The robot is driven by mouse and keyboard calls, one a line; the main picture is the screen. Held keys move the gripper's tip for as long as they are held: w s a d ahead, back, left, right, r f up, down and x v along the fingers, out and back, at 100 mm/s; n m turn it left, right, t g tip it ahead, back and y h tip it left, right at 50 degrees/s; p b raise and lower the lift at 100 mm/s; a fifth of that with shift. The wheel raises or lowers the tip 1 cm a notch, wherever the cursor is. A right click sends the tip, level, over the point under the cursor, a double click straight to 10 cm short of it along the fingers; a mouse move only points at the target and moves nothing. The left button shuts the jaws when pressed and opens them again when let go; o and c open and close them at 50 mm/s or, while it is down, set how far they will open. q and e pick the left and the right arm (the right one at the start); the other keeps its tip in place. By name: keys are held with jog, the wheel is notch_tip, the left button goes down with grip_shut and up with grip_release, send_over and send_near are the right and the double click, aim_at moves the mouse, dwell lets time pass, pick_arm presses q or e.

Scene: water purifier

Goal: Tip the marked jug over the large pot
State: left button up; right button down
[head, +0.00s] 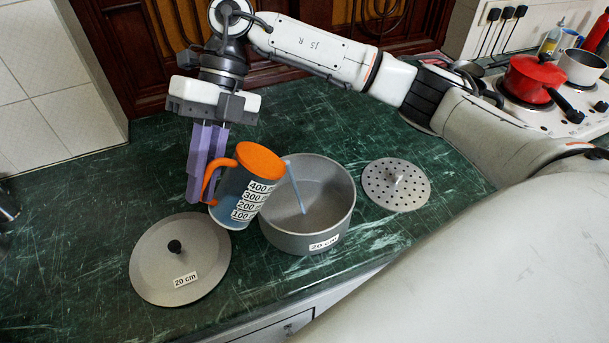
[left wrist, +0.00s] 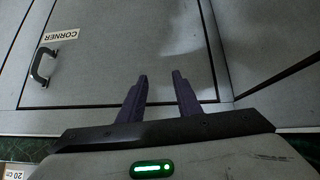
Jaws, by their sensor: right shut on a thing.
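The marked jug (head: 240,195) is blue and see-through, with an orange lid and handle and a scale of 100 to 400. It is tilted to the right, its top beside the left rim of the large grey pot (head: 335,225), labelled 20 cm. A thin light-blue stream (head: 296,190) runs from near the lid down into the pot. My right gripper (head: 202,190), with purple fingers, is shut on the jug's orange handle. My left gripper (left wrist: 160,75) shows in the left wrist view, fingers apart and empty, in front of grey cabinet doors.
A flat grey lid (head: 205,250), labelled 20 cm, lies left of the pot. A perforated steel disc (head: 396,184) lies to its right. A red pot (head: 532,80) stands on the white stove at the back right.

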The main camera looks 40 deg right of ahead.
jog(key=shift+d+r+n+y, duration=0.3)
jog(key=shift+d+y, duration=0.3)
jog(key=shift+y, duration=0.4)
dwell(1.8)
jog(key=shift+a+r+h, duration=0.15)
jog(key=shift+a+h, duration=0.2)
jog(key=shift+h, duration=0.05)
jog(key=shift+a+f+h, duration=0.4)
jog(key=shift+a+h, duration=0.05)
jog(key=shift+h, duration=0.25)
jog(key=shift+a+f, duration=0.2)
jog(key=shift+a, duration=0.05)
jog(key=shift+a+f+m+h, duration=0.3)
jog(key=shift+f+m+h, duration=0.1)
jog(key=shift+h, duration=0.2)
jog(key=a+f+h+b, duration=0.1)
jog(key=f, duration=0.2)
jog(key=a+f+h, duration=0.1)
jog(key=f+h, duration=0.1)
jog(key=f, duration=0.1)
jog(key=a+f+m+h+b, duration=0.1)
jog(key=f, duration=0.2)
jog(key=shift+w+a+h+b, duration=0.25)
jog(key=shift+a+h+b, duration=0.05)
jog(key=shift+h+b, duration=0.1)
jog(key=shift+a+f+g+h+b, duration=0.15)
jog(key=shift+f+g+h+b, duration=0.25)
jog(key=shift+f, duration=0.55)
